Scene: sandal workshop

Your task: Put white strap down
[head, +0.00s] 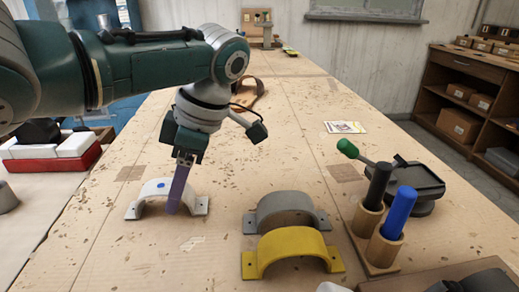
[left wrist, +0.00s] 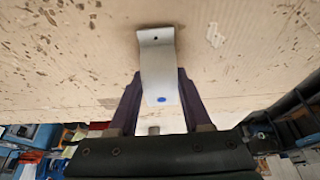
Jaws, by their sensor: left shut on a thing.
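The white strap (head: 152,188), an arched bracket with flat holed feet and a blue dot, is at the left of the workbench in the head view. My left gripper (head: 178,192) points down over it and is shut on it. In the left wrist view the white strap (left wrist: 158,72) lies between the two dark fingers of my left gripper (left wrist: 160,92). Its feet are at or very near the bench top; I cannot tell if they touch. My right gripper is not in view.
A grey strap (head: 285,207) and a yellow strap (head: 290,250) stand to the right on the bench (head: 110,248). Farther right are a wooden holder (head: 362,246) with black and blue handles and a dark tool (head: 415,180). Bare bench lies between the white and grey straps.

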